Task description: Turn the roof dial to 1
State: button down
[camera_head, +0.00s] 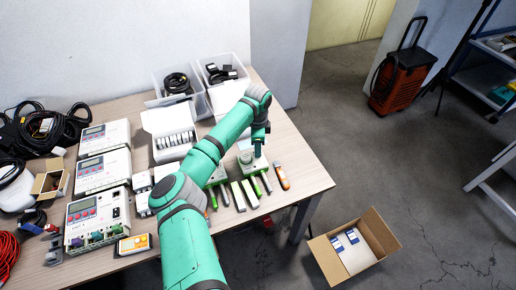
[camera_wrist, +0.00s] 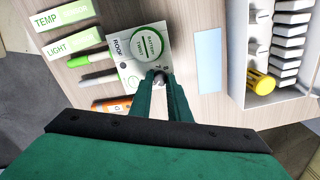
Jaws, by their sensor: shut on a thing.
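The roof unit (camera_wrist: 122,66) is a white box marked ROOF, with a round green-ringed battery cover (camera_wrist: 147,43), in the wrist view. In the head view the same unit (camera_head: 257,166) lies near the table's front right, partly hidden by my arm. My gripper (camera_wrist: 159,76) is over the unit's edge nearest the wrist camera, its fingertips closed around a small grey dial (camera_wrist: 159,79). The fingers hide most of the dial, and I cannot read its setting. In the head view my gripper (camera_head: 259,148) points down at the unit.
A white tray (camera_wrist: 245,98) holds several pale pieces and a yellow item (camera_wrist: 260,80). A cardboard box (camera_head: 322,258) stands on the floor.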

jog(key=shift+n, duration=0.6)
jog(key=shift+w+n, duration=0.1)
jog(key=shift+n, duration=1.1)
dwell(0.4)
jog(key=c, duration=1.6)
grip_release()
jog(key=shift+c, duration=0.2)
jog(key=shift+r, duration=0.1)
notch_tip(320, 180, up, 11)
jog(key=shift+f, duration=0.2)
jog(key=shift+c, duration=0.6)
